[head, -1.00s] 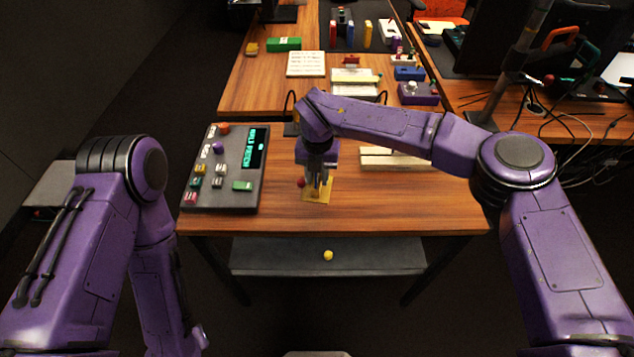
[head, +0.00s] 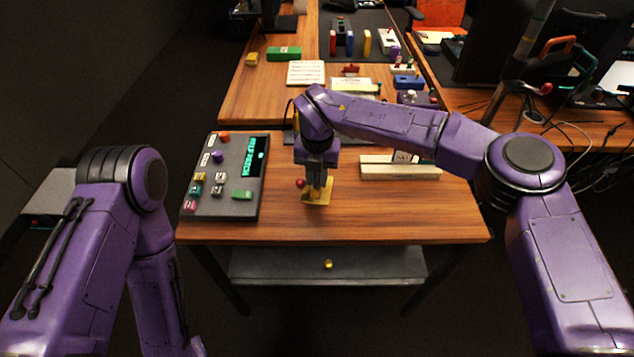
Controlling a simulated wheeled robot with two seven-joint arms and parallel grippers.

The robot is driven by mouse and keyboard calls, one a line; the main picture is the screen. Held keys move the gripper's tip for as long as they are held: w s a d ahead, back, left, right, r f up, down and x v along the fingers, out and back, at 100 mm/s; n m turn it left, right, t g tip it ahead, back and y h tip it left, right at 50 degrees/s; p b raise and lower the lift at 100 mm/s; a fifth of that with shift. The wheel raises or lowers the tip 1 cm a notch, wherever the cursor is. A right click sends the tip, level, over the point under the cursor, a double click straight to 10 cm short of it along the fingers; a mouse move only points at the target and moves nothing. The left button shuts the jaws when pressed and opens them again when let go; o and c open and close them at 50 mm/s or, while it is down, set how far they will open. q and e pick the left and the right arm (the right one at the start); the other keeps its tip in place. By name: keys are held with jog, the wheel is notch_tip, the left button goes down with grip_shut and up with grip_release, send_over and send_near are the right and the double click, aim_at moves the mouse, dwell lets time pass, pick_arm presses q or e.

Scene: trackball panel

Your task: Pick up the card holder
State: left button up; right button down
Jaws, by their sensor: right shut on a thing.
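My right gripper (head: 317,187) points straight down over the near middle of the table and is shut on a small yellow piece (head: 318,198). A red ball (head: 300,183) shows just left of the fingers; I cannot tell what it is fixed to. The fingers hide part of the yellow piece, and I cannot tell if it is clear of the table. A long cream block (head: 400,171) with a white lettered card standing at its back looks like a card holder. It lies right of the gripper, apart from it. My left gripper is not visible.
A grey panel (head: 222,205) with coloured buttons, a purple ball and a green display stands at the table's left. The wooden table (head: 420,215) is bare at its front right. Several small boxes and books stand on the desks behind.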

jog(key=s+r, duration=0.2)
jog(key=s+r+b, duration=0.1)
jog(key=s+r, duration=0.1)
jog(key=r, duration=0.1)
jog(key=shift+s+r, duration=0.35)
jog(key=shift+s, duration=0.05)
jog(key=s+r+b, duration=0.2)
jog(key=s+r, duration=0.2)
jog(key=s, duration=0.5)
jog(key=shift+s, duration=0.15)
jog(key=shift+r, duration=0.1)
send_over(317, 200)
jog(key=shift+f+p, duration=0.35)
jog(key=shift+f, duration=4.1)
jog(key=shift+w+f, duration=1.8)
jog(key=shift+w, duration=0.25)
jog(key=shift+f, duration=0.3)
